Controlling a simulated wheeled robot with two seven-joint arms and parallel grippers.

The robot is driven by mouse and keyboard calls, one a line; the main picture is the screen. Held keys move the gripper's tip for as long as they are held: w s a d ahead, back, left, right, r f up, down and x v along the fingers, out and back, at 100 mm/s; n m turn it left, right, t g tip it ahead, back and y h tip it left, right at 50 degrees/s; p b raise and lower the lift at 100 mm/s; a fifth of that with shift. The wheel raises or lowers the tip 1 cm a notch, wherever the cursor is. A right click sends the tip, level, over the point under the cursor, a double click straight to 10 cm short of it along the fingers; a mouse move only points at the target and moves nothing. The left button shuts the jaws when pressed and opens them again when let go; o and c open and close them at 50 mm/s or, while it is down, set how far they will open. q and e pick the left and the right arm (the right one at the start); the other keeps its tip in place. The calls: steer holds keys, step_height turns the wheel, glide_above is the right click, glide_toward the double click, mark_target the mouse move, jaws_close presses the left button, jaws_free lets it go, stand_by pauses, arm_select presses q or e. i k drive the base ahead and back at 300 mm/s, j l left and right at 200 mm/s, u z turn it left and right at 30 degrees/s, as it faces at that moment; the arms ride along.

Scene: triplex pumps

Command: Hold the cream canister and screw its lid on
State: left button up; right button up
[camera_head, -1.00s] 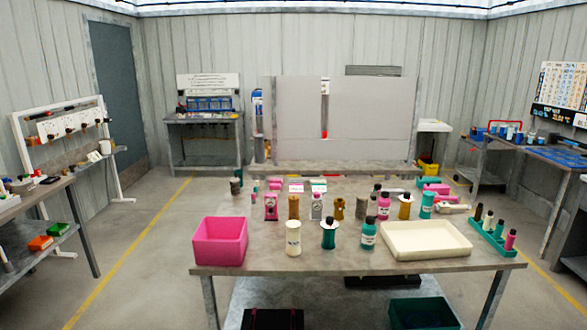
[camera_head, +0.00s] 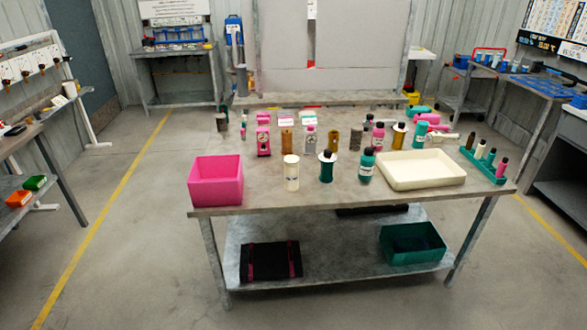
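The cream canister (camera_head: 291,173) stands upright near the front edge of the grey table (camera_head: 270,194), between the pink bin and a dark teal bottle. It is small in view, and I cannot tell whether a lid sits on it. I cannot pick out a separate lid with certainty among the table items. Neither of my grippers shows in the head view.
A pink bin (camera_head: 216,187) stands at the table's left front corner. A cream tray (camera_head: 421,178) lies at the right. Dark teal (camera_head: 326,168) and teal (camera_head: 366,166) bottles stand beside the canister. A teal rack (camera_head: 486,166) holds several small bottles. A teal crate (camera_head: 413,254) sits on the lower shelf.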

mark_target(291, 175)
steer(key=i+j+z, duration=0.15)
steer(key=j, duration=0.25)
steer(key=i+j+z, duration=0.15)
steer(key=j, duration=0.25)
steer(key=j+z, duration=0.1)
steer(key=j, duration=0.3)
